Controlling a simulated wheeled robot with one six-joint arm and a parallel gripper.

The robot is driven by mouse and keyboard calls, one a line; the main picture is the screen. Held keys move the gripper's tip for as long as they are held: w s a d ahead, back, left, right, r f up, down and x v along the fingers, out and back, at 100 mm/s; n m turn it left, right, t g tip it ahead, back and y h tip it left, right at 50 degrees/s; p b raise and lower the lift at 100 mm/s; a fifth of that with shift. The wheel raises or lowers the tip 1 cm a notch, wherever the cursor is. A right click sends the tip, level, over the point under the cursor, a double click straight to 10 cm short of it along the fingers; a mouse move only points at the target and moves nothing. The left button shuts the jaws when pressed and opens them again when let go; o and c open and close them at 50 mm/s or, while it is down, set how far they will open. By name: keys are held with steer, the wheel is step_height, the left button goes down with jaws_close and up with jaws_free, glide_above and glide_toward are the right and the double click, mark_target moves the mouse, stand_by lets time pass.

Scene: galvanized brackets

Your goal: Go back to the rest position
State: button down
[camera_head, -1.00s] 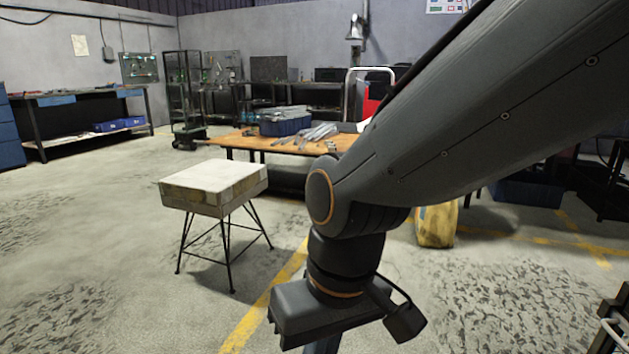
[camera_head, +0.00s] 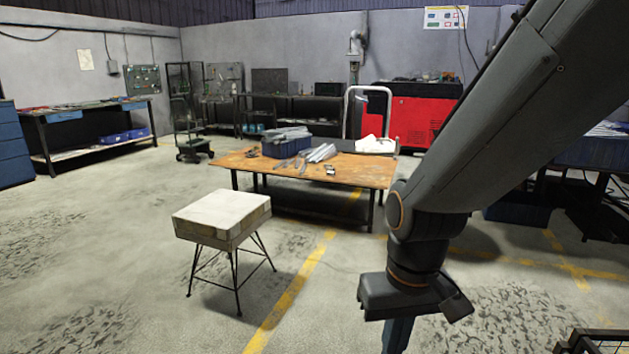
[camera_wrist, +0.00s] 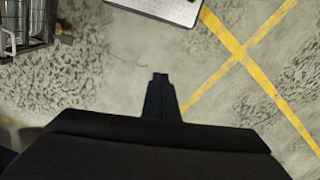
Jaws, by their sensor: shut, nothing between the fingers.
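My gripper (camera_wrist: 160,78) is shut and empty, pointing down over bare concrete floor in the wrist view. In the head view its upper part (camera_head: 397,335) shows at the lower right, below my arm, and its tips are cut off by the lower edge. Galvanized brackets (camera_head: 320,153) lie on the wooden table (camera_head: 342,172), away from my gripper. A blue bin (camera_head: 285,148) with grey parts stands on the same table.
A white-topped stool (camera_head: 222,212) stands left of my arm. A red machine (camera_head: 405,112) and a hand truck (camera_head: 353,95) are behind the table. A rack (camera_head: 590,340) is at the lower right corner. The floor at the left is open.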

steer(key=s+d+r+m+p, duration=0.1)
steer(key=s+d+r+p, duration=0.1)
steer(key=d+r+p, duration=0.5)
steer(key=shift+r+m+h+p, duration=0.3)
steer(key=shift+r+p, duration=0.2)
steer(key=shift+p, duration=0.6)
